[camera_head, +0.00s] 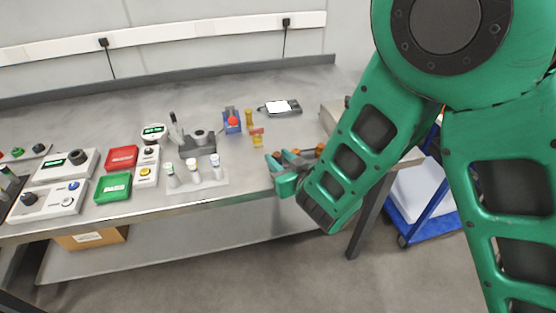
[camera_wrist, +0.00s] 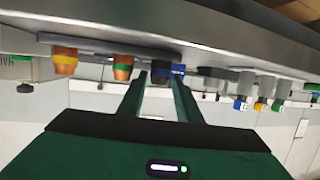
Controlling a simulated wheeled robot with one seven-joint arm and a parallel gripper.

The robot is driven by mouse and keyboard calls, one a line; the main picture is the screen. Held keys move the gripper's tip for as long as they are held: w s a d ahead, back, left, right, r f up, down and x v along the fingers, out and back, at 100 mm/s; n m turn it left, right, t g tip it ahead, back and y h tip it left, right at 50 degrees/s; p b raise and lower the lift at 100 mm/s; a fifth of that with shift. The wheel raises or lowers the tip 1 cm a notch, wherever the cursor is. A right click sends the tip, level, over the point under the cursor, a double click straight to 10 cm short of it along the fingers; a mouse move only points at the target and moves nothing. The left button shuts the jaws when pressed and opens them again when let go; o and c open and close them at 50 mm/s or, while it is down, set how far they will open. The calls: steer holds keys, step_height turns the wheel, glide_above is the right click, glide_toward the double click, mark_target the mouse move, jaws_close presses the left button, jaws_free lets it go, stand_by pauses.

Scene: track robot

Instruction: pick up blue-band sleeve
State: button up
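The wrist view is upside down, with the bench along its top. A sleeve with a blue band (camera_wrist: 168,69) shows between the tips of my gripper (camera_wrist: 160,78); it looks dark and is partly hidden by the right finger. The fingers are apart, and I see no clear contact. An orange sleeve with a green band (camera_wrist: 123,66) and one with a yellow band (camera_wrist: 64,61) stand to its left. In the head view my gripper (camera_head: 279,174) is low at the bench's front edge, in front of the orange-topped sleeves (camera_head: 296,153), and hides much of them.
A blue block with a red button (camera_head: 232,123), a yellow piece (camera_head: 257,138) and a flat meter (camera_head: 280,107) lie behind. A blue cart (camera_head: 421,225) stands right of the bench (camera_head: 240,183).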

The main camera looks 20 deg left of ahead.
mark_target(275, 153)
steer(key=shift+x, duration=3.1)
steer(key=shift+w+d, duration=0.1)
steer(key=shift+d, duration=0.05)
jaws_close()
